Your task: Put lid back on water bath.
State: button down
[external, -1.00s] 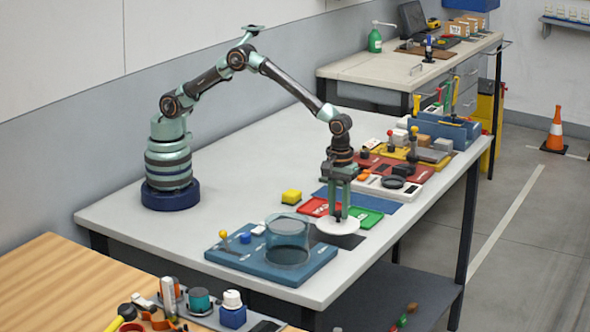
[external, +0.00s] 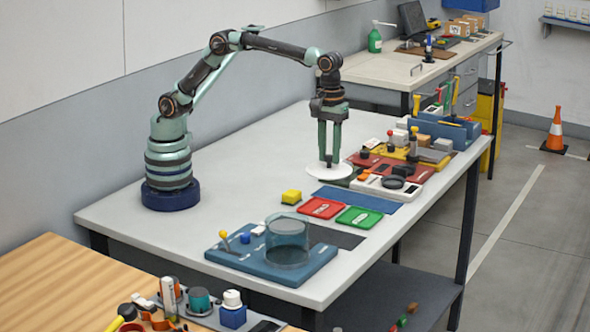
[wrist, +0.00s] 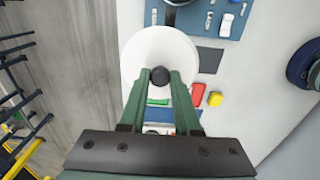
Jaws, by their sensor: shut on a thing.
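The lid is a white disc (external: 318,171) with a black knob (wrist: 159,77). My gripper (external: 328,162) is shut on the knob and holds the lid roughly level, seemingly above the table. In the wrist view my gripper (wrist: 159,82) has a finger on each side of the knob, and the lid (wrist: 142,52) hides part of what lies below. The water bath is a clear, open-topped cylinder (external: 288,243) on a blue base (external: 225,254) near the table's front. The lid is apart from it, farther back. Part of the bath shows at the wrist view's top edge (wrist: 180,2).
A red tray (external: 321,208), a green tray (external: 359,217) and a yellow block (external: 291,197) lie between lid and bath. A yellow-handled lever (external: 224,237) stands on the base's left. Several devices crowd the table's right side; the table's left middle is clear.

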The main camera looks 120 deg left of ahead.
jog(key=s+d, duration=0.3)
jog(key=d, duration=1.1)
jog(key=shift+f, duration=3.65)
jog(key=shift+f, duration=0.15)
jog(key=shift+c, duration=0.3)
grip_release()
notch_tip(320, 180, up, 7)
